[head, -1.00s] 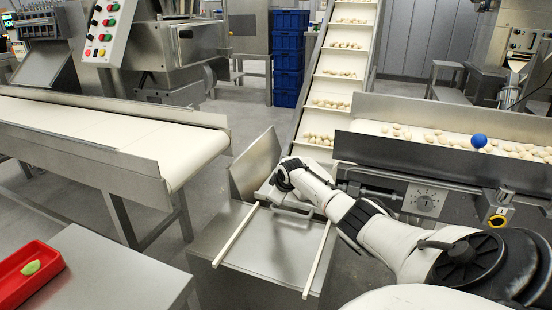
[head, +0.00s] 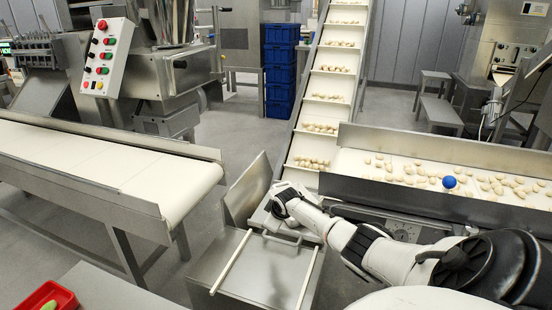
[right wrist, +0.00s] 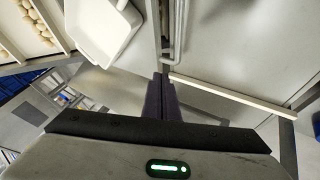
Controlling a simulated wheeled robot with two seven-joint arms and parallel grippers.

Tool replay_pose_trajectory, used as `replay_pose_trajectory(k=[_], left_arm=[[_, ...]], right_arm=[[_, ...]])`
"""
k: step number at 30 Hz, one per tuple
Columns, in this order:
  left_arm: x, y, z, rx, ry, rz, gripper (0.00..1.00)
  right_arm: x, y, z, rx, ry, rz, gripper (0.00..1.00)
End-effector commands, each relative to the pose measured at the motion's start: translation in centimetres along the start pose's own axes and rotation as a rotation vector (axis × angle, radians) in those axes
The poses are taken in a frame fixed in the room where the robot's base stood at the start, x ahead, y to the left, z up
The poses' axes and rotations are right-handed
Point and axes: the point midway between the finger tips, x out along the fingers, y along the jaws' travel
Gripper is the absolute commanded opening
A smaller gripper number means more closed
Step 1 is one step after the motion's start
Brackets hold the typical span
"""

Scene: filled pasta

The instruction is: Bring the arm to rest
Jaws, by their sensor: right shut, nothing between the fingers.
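My right arm comes in from the right in the head view. Its hand is over the back of a steel chute (head: 262,265) with two pale rails, below the foot of the inclined conveyor. My right gripper (right wrist: 162,95) shows in the right wrist view with its dark fingers together and nothing between them. In the head view its fingertips are hidden behind the hand. My left gripper is in neither current view.
The inclined conveyor (head: 325,103) carries pasta pieces. A steel-walled belt with pasta and a blue ball (head: 449,182) is at right. An empty white belt (head: 110,160) is at left. A red tray (head: 30,299) sits at lower left. Blue crates (head: 280,70) stand behind.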

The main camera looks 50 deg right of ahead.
Motion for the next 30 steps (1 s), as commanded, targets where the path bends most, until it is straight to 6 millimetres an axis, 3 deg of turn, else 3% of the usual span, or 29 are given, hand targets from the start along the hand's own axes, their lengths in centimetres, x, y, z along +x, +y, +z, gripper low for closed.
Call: replay_pose_trajectory(k=[3,14,17,20,23,26,30], left_arm=[[-0.6,-0.1,-0.6,0.010,-0.008,-0.003,0.31],[-0.5,-0.1,-0.2,0.015,-0.018,-0.005,0.31],[-0.7,-0.1,-0.4,0.015,-0.018,-0.005,0.31],[-1.2,0.0,-0.9,0.015,-0.019,-0.005,0.31],[-1.8,0.0,-1.6,0.015,-0.018,-0.007,0.31],[-2.5,0.1,-2.4,0.016,-0.014,-0.009,0.31],[-3.2,0.1,-3.0,0.016,-0.020,-0.012,0.31]], right_arm=[[-0.8,0.0,-0.3,-0.002,0.000,-0.002,0.00],[-0.9,-0.2,-0.3,-0.003,0.001,-0.002,0.00],[-0.9,-1.5,-0.2,-0.016,0.006,-0.012,0.00],[-1.1,-5.5,0.1,-0.055,0.022,-0.043,0.00],[-2.2,-12.1,1.1,-0.100,0.055,-0.098,0.00],[-4.4,-19.4,2.4,-0.126,0.100,-0.167,0.00],[-9.4,-28.6,4.6,-0.122,0.160,-0.269,0.00]])
